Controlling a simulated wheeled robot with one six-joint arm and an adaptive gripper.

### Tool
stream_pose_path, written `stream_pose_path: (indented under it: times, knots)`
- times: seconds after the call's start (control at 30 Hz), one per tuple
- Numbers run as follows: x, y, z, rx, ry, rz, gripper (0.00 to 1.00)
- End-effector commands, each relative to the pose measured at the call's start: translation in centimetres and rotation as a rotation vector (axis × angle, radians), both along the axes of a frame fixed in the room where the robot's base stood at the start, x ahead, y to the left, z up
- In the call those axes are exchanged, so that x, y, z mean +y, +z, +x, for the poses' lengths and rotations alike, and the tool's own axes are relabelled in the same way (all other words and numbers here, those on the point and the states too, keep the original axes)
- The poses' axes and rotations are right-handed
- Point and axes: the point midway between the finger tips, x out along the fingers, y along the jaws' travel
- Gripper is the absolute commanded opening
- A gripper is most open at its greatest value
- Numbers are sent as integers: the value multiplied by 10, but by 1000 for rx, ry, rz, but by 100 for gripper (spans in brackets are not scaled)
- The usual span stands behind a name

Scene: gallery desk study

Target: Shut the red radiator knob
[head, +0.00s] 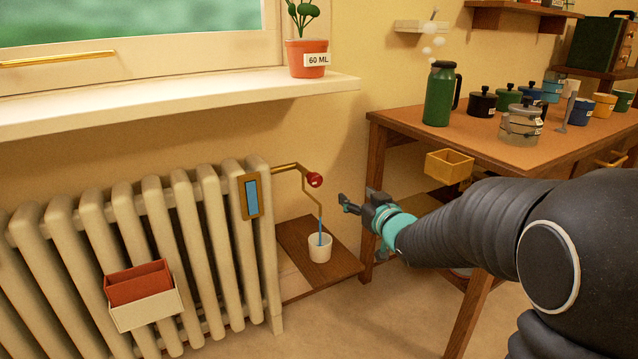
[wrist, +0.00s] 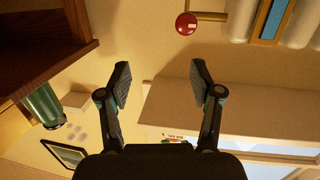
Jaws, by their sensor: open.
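The red radiator knob (head: 314,180) sits on a brass pipe (head: 288,166) at the right end of the radiator. It also shows in the wrist view (wrist: 186,24), near the top edge, beyond the fingertips. A blue stream (head: 320,232) runs from the bent pipe's lower end into a white cup (head: 319,252). My gripper (head: 344,205) is just right of the knob and slightly lower in the head view, not touching it. In the wrist view my gripper (wrist: 160,72) is open, with nothing between its fingers.
The cream radiator (head: 205,230) carries a red-and-white holder (head: 145,310) and a blue gauge (head: 251,196). A windowsill (head: 170,97) runs above, with a potted plant (head: 307,58). A wooden desk (head: 400,130) with a green flask (head: 440,95) and several pots stands right.

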Motion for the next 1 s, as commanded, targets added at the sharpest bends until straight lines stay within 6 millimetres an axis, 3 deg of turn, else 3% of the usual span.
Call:
stream_pose_path:
  times: [0.13, 0.47, 1.0]
  knots:
    - [24, -16, 11, -48, 103, 57, 65]
    - [46, -20, 27, -74, 156, 87, 65]
    - [99, -19, 106, -74, 154, 87, 65]
